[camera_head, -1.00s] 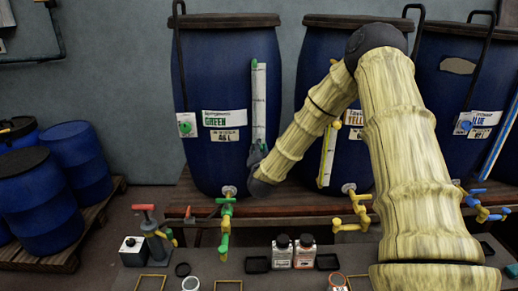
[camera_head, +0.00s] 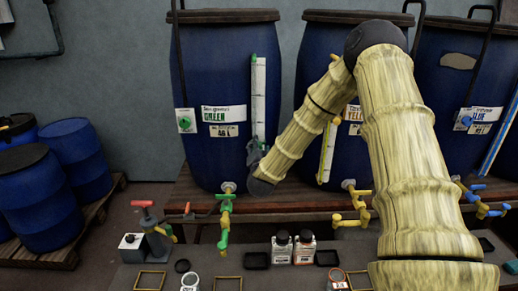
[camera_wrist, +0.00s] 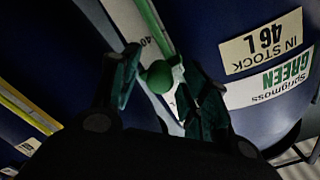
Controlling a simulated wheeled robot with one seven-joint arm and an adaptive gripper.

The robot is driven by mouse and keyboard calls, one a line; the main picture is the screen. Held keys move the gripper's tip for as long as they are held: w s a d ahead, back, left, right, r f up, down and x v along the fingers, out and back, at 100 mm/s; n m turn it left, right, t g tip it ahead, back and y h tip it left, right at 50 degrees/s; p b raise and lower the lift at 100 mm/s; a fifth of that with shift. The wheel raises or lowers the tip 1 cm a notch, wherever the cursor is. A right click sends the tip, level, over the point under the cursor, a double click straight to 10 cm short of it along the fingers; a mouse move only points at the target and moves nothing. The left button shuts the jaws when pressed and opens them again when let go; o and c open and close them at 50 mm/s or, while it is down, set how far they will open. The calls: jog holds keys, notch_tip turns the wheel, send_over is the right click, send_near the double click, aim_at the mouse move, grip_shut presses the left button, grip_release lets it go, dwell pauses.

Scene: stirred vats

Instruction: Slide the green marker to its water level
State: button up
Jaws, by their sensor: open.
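The green marker is a round green knob (camera_wrist: 160,77) in the wrist view, beside a white scale strip (camera_wrist: 126,20) with a green line along it. My gripper (camera_wrist: 155,60) is open, with one finger on each side of the knob. I cannot tell whether either finger touches it. In the head view my gripper (camera_head: 256,160) is at the lower end of the white gauge (camera_head: 259,100) on the green-labelled vat (camera_head: 205,70), and the knob is not clear there.
The yellow vat's gauge (camera_head: 328,150) stands right of my gripper, and the blue vat (camera_head: 450,80) is further right. A green tap (camera_head: 225,205) juts out below. Bottles (camera_head: 282,247) and small trays stand on the bench in front. Blue drums (camera_head: 45,200) stand at left.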

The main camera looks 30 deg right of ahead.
jog(key=v, duration=1.1)
jog(key=shift+s, duration=0.25)
jog(key=s+a+f+n+g+y, duration=0.25)
jog(key=s+a+f, duration=0.25)
jog(key=f, duration=0.4)
jog(key=s+a+f+n+g+y, duration=0.2)
jog(key=s+a+f+n+y, duration=0.25)
jog(key=f, duration=0.55)
jog(key=s+a+f+n+g+y, duration=0.1)
jog(key=s+a+f+n+g, duration=0.15)
jog(key=s+a+f, duration=0.55)
jog(key=s+a+f+n+g, duration=0.1)
jog(key=s+f, duration=0.3)
jog(key=s, duration=0.4)
jog(key=s+a+f+n+g+y, duration=0.1)
jog(key=s+f+g, duration=0.3)
jog(key=s, duration=0.5)
jog(key=s+a+f+n+g, duration=0.3)
jog(key=s+f, duration=0.2)
jog(key=s, duration=0.3)
jog(key=shift+s+y, duration=0.3)
jog(key=shift+a+n, duration=0.1)
jog(key=shift+n, duration=0.15)
